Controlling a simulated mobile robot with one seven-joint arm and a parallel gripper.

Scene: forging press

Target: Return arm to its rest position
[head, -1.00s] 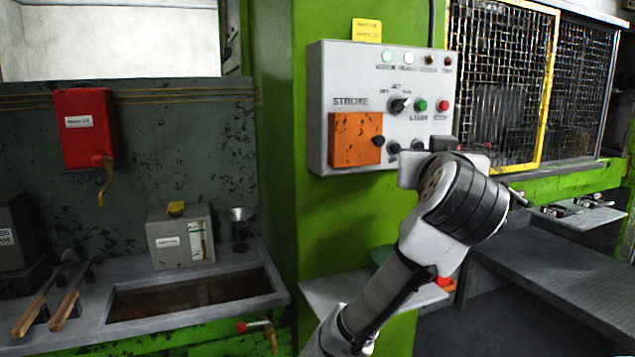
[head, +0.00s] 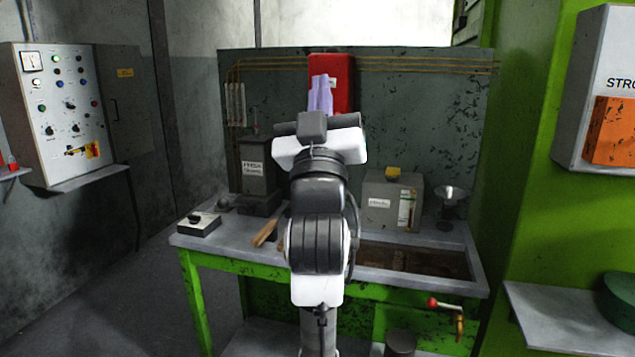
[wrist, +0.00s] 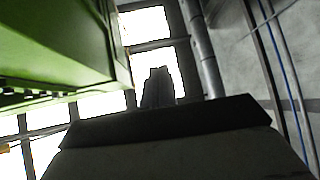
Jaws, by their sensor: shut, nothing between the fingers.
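My gripper (head: 321,88) is in the middle of the head view, at the top of my raised arm. Its pale fingers point up and are together, with nothing held. It stands out in front of the red box on the bench's back panel and covers part of it. In the wrist view the fingers (wrist: 158,86) show as a dark, closed shape against bright windows. The camera there looks upward.
Behind my arm is a green-legged workbench (head: 215,246) with a grey box (head: 380,205), a funnel (head: 450,200) and a sunken trough. A control cabinet (head: 60,115) hangs at left. The green press column (head: 535,200) and stroke control box (head: 590,100) are at right.

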